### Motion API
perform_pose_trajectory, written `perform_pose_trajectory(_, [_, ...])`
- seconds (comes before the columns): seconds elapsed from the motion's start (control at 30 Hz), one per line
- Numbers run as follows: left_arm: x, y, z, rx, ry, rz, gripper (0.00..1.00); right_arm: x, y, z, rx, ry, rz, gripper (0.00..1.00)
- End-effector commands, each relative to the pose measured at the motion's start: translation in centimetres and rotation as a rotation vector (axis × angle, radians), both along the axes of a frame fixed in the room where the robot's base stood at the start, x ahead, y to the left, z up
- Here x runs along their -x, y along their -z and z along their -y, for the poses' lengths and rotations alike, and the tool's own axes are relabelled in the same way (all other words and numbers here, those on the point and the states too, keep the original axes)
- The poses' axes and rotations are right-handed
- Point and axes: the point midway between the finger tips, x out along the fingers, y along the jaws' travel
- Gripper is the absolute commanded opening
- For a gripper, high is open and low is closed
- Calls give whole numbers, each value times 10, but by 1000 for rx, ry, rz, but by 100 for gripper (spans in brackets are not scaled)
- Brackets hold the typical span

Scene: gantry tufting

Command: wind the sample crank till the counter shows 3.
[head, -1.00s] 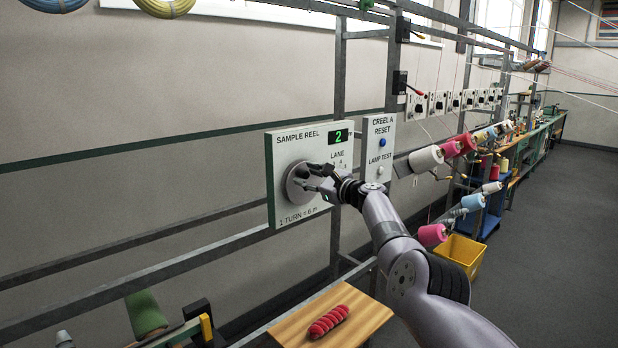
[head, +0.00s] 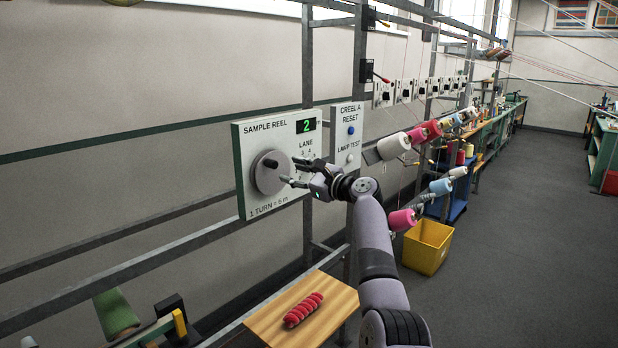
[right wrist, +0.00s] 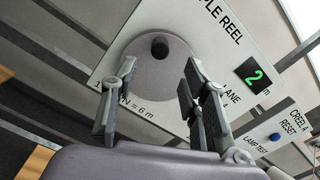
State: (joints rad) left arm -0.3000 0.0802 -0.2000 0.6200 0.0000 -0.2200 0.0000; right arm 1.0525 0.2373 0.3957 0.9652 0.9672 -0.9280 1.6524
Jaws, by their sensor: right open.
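The sample reel panel (head: 243,139) hangs on the gantry frame. Its green counter (head: 306,126) shows 2, and the counter also reads 2 in the right wrist view (right wrist: 252,74). The round grey crank disc (head: 265,180) has a small dark knob (head: 270,163) near its upper edge. In the right wrist view the knob (right wrist: 160,47) stands free on the disc (right wrist: 150,75). My right gripper (head: 291,171) is open and empty, just to the right of the disc and apart from the knob. My left gripper is not in view.
The Creel A reset panel with a blue button (head: 351,130) is right of the reel. Yarn cones (head: 393,146) stick out further right, above a yellow bin (head: 427,247). A wooden board (head: 332,313) with a red yarn bundle (head: 303,309) lies below.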

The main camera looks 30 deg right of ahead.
Motion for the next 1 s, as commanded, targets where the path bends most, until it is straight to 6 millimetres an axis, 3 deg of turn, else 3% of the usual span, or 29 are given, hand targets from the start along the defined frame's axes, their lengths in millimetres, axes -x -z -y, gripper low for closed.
perform_pose_trajectory(0.2, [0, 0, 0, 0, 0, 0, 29, 30, 0, 12, 3, 2, 1, 41])
perform_pose_trajectory(0.37, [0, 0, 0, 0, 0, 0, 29, 43, 0, 16, 1, 2, 1, 41])
perform_pose_trajectory(1.0, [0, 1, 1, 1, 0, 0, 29, 45, 4, 16, 6, 2, -4, 41])
